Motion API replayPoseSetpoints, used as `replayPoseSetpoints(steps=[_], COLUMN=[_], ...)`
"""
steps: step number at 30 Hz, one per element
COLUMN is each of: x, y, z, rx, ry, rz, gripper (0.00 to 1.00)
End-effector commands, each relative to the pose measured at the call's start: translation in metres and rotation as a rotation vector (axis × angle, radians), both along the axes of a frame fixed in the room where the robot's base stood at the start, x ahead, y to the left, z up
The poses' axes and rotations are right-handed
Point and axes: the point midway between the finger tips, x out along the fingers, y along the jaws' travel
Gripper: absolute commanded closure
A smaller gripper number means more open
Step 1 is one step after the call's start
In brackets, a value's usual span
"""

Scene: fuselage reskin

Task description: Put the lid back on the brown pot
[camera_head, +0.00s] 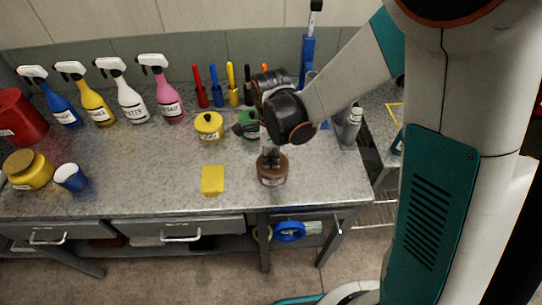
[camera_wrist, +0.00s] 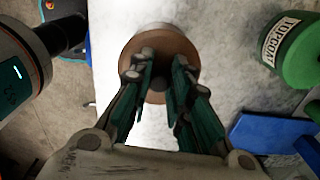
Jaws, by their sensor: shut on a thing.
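The brown pot (camera_head: 272,176) stands upright near the front edge of the grey workbench, with a pale label on its side. My gripper (camera_head: 270,158) points down right over its top. In the wrist view a round brown lid (camera_wrist: 184,48) with a dark knob lies under the fingers. My gripper (camera_wrist: 160,82) is shut on the knob, with a finger on either side. The lid lines up with the pot. I cannot tell whether it rests on the rim or hangs just above it.
A green pot (camera_head: 249,123) and a yellow pot (camera_head: 209,127) stand behind. A yellow sponge (camera_head: 212,180) lies to the left. Several spray bottles line the back left, and a grey bottle (camera_head: 350,127) stands at right. The front middle-left of the bench (camera_head: 140,185) is clear.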

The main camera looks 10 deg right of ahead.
Motion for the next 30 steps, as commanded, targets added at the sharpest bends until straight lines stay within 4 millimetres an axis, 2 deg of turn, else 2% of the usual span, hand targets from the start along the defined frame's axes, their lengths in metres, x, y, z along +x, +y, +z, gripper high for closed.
replayPoseSetpoints(steps=[6,7,9,17,18,21,30], x=[0.0,0.0,0.0,0.0,0.0,0.0,0.0], y=[0.0,0.0,0.0,0.0,0.0,0.0,0.0], z=[0.0002,0.0002,0.0002,0.0002,0.0002,0.0002,0.0004], rx=[0.0,0.0,0.0,0.0,0.0,0.0,0.0], ry=[0.0,0.0,0.0,0.0,0.0,0.0,0.0], rz=[0.0,0.0,0.0,0.0,0.0,0.0,0.0], gripper=[1.0,0.76,0.6,0.59,0.5,0.39,0.39])
